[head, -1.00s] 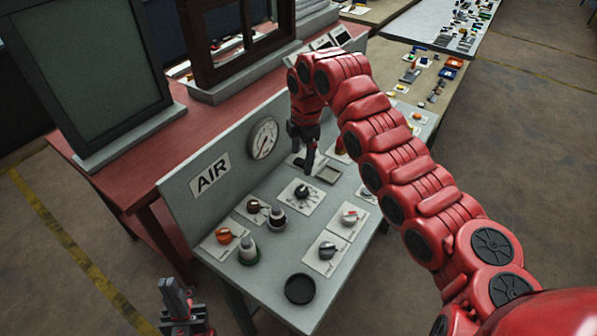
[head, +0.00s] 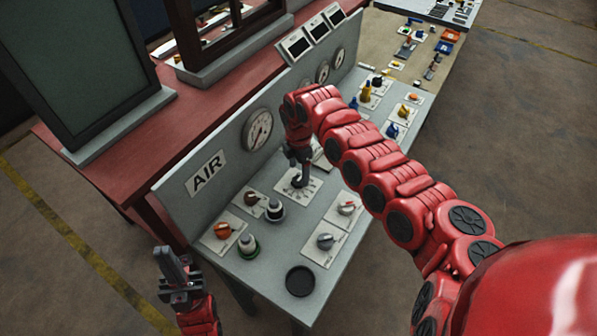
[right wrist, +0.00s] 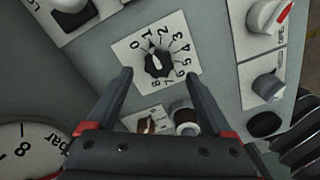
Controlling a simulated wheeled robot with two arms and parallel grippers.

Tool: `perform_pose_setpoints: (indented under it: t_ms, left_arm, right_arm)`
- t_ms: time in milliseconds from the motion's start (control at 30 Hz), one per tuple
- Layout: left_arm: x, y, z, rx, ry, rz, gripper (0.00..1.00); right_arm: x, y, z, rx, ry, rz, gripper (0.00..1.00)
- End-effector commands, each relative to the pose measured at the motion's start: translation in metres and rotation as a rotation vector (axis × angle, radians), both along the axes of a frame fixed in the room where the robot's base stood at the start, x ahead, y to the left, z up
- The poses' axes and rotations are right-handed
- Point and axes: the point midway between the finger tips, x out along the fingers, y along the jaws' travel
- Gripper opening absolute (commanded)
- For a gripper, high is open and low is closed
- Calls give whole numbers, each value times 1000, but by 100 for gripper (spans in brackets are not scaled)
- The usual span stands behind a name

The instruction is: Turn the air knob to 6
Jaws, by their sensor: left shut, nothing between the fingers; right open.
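The air knob (right wrist: 157,64) is a dark knob on a white dial plate marked 0 to 8, in the right wrist view. Its tapered end appears to point near 1 to 2, though the exact mark is hard to read. In the head view my gripper hides most of the knob, and the dial plate (head: 286,186) shows around it. My right gripper (right wrist: 158,76) is open, with one finger to each side of the knob and no clear contact. It also shows in the head view (head: 300,180). My left gripper (head: 172,262) is shut and empty, off the panel's left front.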

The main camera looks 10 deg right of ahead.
Motion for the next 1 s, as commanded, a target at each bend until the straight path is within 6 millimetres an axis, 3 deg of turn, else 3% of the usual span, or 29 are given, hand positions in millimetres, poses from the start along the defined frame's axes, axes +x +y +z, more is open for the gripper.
perform_pose_setpoints:
  t_ms: [233, 600, 1000]
  left_arm:
    - [0, 0, 12, 0, 0, 0, 0]
    - [0, 0, 12, 0, 0, 0, 0]
    - [0, 0, 12, 0, 0, 0, 0]
  right_arm:
    - [1, 1, -32, 1, -4, 1, 85]
    - [1, 1, -40, 1, -4, 2, 85]
    - [1, 1, -39, 1, -4, 1, 13]
